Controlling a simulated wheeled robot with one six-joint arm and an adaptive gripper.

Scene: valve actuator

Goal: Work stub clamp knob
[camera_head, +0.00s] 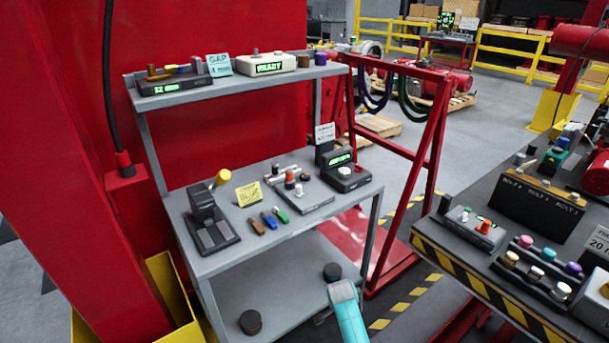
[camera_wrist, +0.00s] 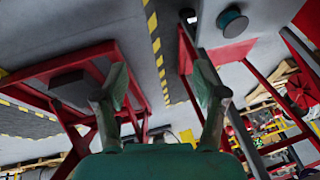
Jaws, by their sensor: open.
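On the grey bench (camera_head: 235,235), a dark clamp-like fixture (camera_head: 209,220) stands at the left with a yellow knob (camera_head: 222,177) at its upper right. No label names it, so I cannot tell if this is the stub clamp knob. In the head view a teal part of my arm (camera_head: 345,305) shows at the bottom, in front of the bench.
A yellow note (camera_head: 249,194) and several small coloured pieces lie on the bench. A black unit with a green display (camera_head: 342,170) stands at its right. The shelf above holds a READY box (camera_head: 267,66). A red frame (camera_head: 410,200) and a striped-edge table (camera_head: 480,275) stand to the right.

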